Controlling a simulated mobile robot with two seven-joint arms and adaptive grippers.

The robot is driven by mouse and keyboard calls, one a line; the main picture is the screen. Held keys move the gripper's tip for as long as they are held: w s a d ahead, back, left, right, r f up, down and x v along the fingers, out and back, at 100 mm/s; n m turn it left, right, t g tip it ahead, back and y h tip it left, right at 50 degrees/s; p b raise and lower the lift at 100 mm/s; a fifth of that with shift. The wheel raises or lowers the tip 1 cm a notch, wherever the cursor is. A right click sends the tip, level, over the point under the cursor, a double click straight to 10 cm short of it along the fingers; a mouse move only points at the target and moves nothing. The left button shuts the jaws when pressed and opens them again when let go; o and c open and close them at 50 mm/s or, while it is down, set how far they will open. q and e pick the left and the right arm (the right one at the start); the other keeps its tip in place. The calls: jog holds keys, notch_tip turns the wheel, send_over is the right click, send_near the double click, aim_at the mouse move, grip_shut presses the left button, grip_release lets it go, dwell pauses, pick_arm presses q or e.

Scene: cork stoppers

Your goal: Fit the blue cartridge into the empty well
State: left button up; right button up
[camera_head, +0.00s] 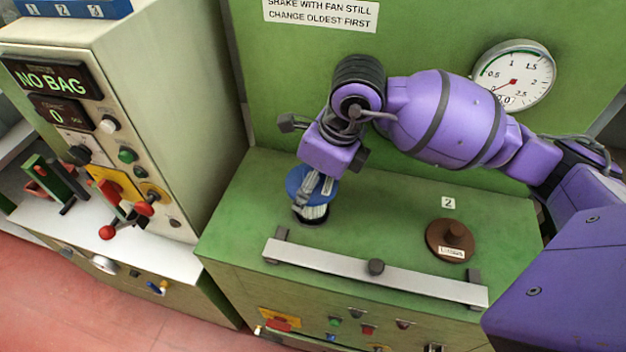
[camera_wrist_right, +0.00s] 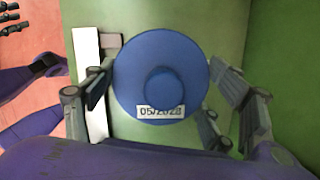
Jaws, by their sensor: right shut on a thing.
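The blue cartridge (camera_head: 296,182) has a round blue cap and a white pleated body. It stands about upright over a dark round opening (camera_head: 312,219) in the green cabinet top. The body's lower end is close to the opening; I cannot tell how far it has entered. My right gripper (camera_head: 319,186) comes from above and is shut on the cartridge. In the right wrist view the blue cap (camera_wrist_right: 163,85), with a raised knob and a date label, lies between the fingers.
A brown capped cartridge (camera_head: 446,240) sits right of it, near a "2" label (camera_head: 448,203). A grey bar (camera_head: 330,261) with a knob runs along the cabinet's front edge. A green wall with a gauge (camera_head: 513,75) stands behind; a control panel (camera_head: 100,130) stands left.

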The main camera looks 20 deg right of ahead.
pick_arm(q)
jog(key=shift+s, duration=0.25)
jog(key=shift+w+f, duration=0.25)
jog(key=shift+f, duration=0.05)
pick_arm(e)
jog(key=shift+f, duration=0.35)
pick_arm(q)
jog(key=shift+s+f+b, duration=0.15)
jog(key=shift+b, duration=0.2)
pick_arm(e)
jog(key=shift+f, duration=0.15)
pick_arm(q)
jog(key=shift+s+f, duration=0.1)
jog(key=shift+s, duration=0.3)
pick_arm(e)
jog(key=shift+f, duration=0.1)
pick_arm(q)
jog(key=shift+s, duration=0.1)
jog(key=shift+w+f, duration=0.15)
jog(key=shift+w, duration=0.25)
pick_arm(e)
jog(key=shift+f, duration=0.3)
pick_arm(q)
jog(key=shift+f, duration=0.1)
pick_arm(e)
jog(key=shift+f, duration=0.15)
pick_arm(q)
jog(key=shift+s+b, duration=0.1)
jog(key=shift+b, duration=0.2)
